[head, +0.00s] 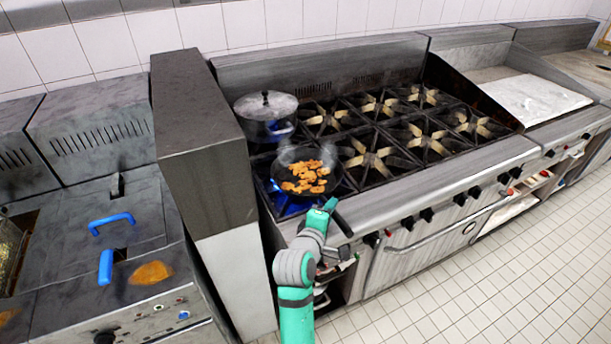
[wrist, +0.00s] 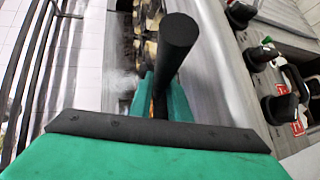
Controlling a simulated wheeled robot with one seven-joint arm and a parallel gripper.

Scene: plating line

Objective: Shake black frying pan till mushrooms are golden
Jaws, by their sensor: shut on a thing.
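The black frying pan (head: 282,176) sits over a lit front-left burner with blue flame. Golden-orange mushroom pieces (head: 308,180) lie in it, and steam rises above them. My gripper (head: 329,206) is at the near side of the pan, shut on its dark handle. In the wrist view the black handle (wrist: 174,50) runs up between the green fingers of my gripper (wrist: 158,97). The pan's bowl and the mushrooms are mostly hidden in the wrist view.
A lidded steel pot (head: 266,116) stands on the burner behind the pan, with flame under it. The other burners (head: 400,130) to the right are empty. A tall steel block (head: 200,130) stands close on the left. Stove knobs (head: 427,215) line the front edge.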

